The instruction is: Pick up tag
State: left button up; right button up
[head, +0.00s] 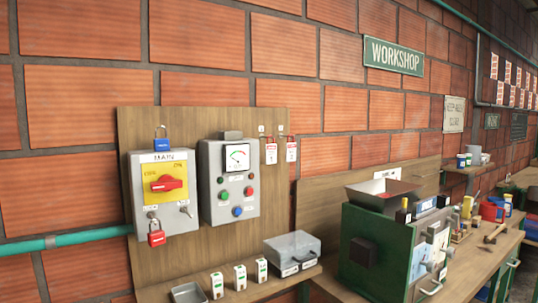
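Two red and white tags hang side by side from small hooks on the wooden panel in the head view, the left tag (271,153) and the right tag (291,151). Their print is too small to read. They hang just right of a grey control box (211,180) with a dial and coloured buttons. Neither of my grippers shows in the head view.
A shelf below bears a tray (188,293), small white blocks (240,277) and a grey case (292,251). A green machine (377,252) stands right.

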aim_at(270, 150)
jog(key=z, duration=0.95)
jog(key=i, duration=0.15)
jog(key=u, duration=2.8)
jog(key=k, duration=0.95)
jog(key=z, duration=0.85)
jog(key=i, duration=1)
jog(key=z, duration=0.05)
